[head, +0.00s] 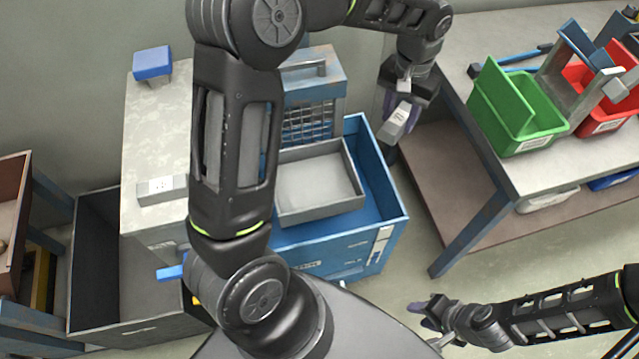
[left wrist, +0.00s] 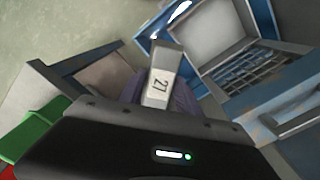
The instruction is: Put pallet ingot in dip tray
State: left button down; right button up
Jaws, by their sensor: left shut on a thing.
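My left gripper (head: 401,112) is shut on a pale grey ingot (head: 397,125) and holds it in the air, right of the blue bin. In the left wrist view the ingot (left wrist: 160,78) sits between the purple fingers, its label facing the camera. A grey rectangular tray (head: 318,214), which looks like the dip tray, lies in the blue bin, left of and apart from the ingot. The tray also shows at the top of the left wrist view (left wrist: 212,38). My right gripper (head: 432,318) is low at the right, apart from everything, with its fingers spread and nothing visible between them.
The blue bin (head: 392,192) has raised walls around the tray. A blue unit with a wire grille (head: 308,122) stands behind the tray. A grey bench with a green bin (head: 515,112) and a red bin (head: 600,112) is at right. A grey cabinet (head: 150,120) stands left.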

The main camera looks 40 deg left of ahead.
pick_arm(q)
jog(key=s+a+f+m+b, duration=0.3)
jog(key=a+f+b, duration=0.6)
jog(key=b, duration=0.4)
jog(key=m+b, duration=0.5)
jog(key=b, duration=0.7)
send_over(313, 186)
notch_tip(313, 186, down, 11)
jog(key=shift+r, duration=0.3)
jog(key=shift+f, duration=0.1)
jog(key=shift+f+b, duration=0.8)
jog(key=shift+f, duration=1.65)
jog(key=shift+f+b, duration=0.75)
jog(key=shift+f, duration=1.75)
